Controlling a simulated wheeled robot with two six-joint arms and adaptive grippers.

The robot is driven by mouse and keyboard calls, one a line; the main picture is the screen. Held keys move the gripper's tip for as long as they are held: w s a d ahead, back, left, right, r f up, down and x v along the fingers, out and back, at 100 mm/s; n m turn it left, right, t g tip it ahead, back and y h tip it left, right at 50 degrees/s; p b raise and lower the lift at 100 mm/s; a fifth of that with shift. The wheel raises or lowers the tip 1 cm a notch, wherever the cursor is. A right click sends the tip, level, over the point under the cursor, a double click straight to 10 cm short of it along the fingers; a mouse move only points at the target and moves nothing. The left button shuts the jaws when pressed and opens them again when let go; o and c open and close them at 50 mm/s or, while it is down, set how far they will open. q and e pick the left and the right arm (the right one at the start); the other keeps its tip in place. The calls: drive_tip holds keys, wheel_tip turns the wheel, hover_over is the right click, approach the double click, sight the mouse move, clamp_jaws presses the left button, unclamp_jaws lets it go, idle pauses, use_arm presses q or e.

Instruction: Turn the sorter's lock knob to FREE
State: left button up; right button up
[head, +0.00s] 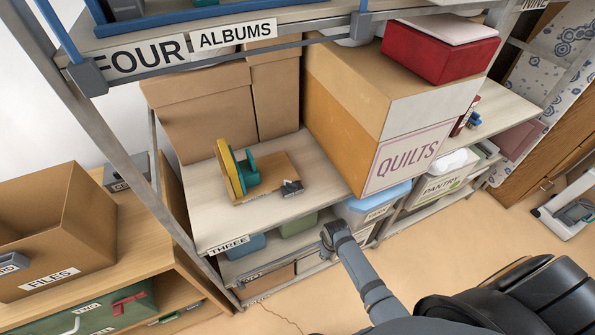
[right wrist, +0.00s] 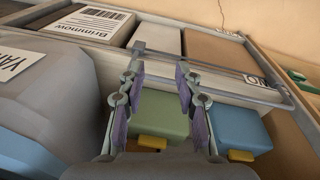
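The sorter (head: 268,179) stands on the shelf marked THREE. It has a tan wooden base, an upright yellow disc (head: 232,170) and a teal part behind it. A small grey fitting (head: 291,187) at its right end may be the lock knob; its setting is too small to read. My right arm's end (head: 329,238) is below and right of the sorter, in front of the lower bins, apart from the sorter. In the right wrist view my right gripper (right wrist: 160,78) has its fingers spread, with nothing between them. My left gripper is not in view.
A large QUILTS box (head: 403,158) stands right of the sorter, with cartons (head: 205,118) behind it. The shelf marked FOUR (head: 200,38) overhangs. Below are a green bin (right wrist: 165,115), a blue bin (right wrist: 238,130) and a yarn bin (head: 370,205). The shelf's front left is bare.

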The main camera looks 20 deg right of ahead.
drive_tip(key=shift+n, duration=0.9)
drive_tip(key=w+r, duration=0.2)
drive_tip(key=r, duration=0.5)
drive_tip(key=w+a+r+p, duration=0.1)
drive_tip(key=w+r, duration=0.1)
drive_tip(key=r, duration=0.5)
drive_tip(key=w+r+p, duration=0.1)
drive_tip(key=w+r, duration=0.2)
drive_tip(key=r, duration=0.4)
drive_tip(key=shift+w+a, duration=0.1)
drive_tip(key=shift+a, duration=0.25)
wheel_tip(320, 180, up, 12)
drive_tip(key=n+g, duration=0.2)
drive_tip(key=n, duration=0.3)
hover_over(294, 183)
drive_tip(key=shift+y, duration=0.4)
wheel_tip(294, 183, down, 10)
drive_tip(key=shift+f+p, duration=0.25)
drive_tip(key=shift+p, duration=0.25)
clamp_jaws()
